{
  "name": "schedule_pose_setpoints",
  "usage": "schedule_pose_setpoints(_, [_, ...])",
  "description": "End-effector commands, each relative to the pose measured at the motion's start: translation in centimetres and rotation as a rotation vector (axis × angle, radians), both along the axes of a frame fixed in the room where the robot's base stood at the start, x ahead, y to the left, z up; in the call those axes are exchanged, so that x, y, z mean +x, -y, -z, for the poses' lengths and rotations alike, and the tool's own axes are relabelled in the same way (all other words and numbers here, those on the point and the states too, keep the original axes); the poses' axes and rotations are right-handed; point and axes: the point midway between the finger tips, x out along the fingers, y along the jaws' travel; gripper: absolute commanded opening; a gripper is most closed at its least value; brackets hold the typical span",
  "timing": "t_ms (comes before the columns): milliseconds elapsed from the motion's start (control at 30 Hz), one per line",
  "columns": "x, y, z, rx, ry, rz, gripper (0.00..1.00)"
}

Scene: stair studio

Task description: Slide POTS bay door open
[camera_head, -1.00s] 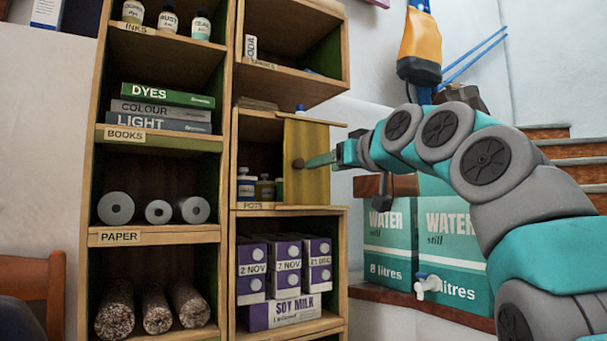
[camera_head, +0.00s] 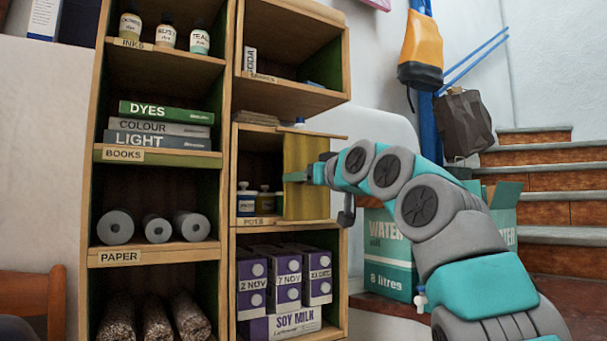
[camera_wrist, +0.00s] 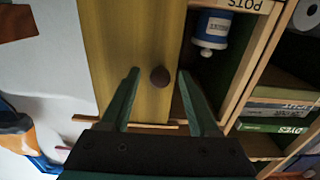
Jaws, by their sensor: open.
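The POTS bay door (camera_head: 305,205) is a yellow-tan upright panel covering the right part of its bay. The bay's left part is uncovered, showing several small bottles (camera_head: 246,199) above the POTS label (camera_head: 258,222). In the wrist view, which is upside down, the door (camera_wrist: 135,30) carries a round dark brown knob (camera_wrist: 160,77). My gripper (camera_wrist: 158,72) is open, with one finger on each side of the knob and gaps visible. In the head view my gripper (camera_head: 296,176) is at the door's front; the knob is hidden there.
A wooden post edges the bay. Water boxes (camera_head: 388,265) stand right of the shelf, partly behind my arm. Steps (camera_head: 545,180) are at the far right.

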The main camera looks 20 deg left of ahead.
Motion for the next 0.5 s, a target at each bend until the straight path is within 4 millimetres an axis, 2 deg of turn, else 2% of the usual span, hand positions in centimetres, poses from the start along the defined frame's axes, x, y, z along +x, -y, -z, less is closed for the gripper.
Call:
schedule_pose_setpoints(167, [-0.01,0.0,0.06,0.0,0.0,0.0,0.59])
schedule_pose_setpoints(500, [-0.01,0.0,0.07,0.0,0.0,0.0,0.21])
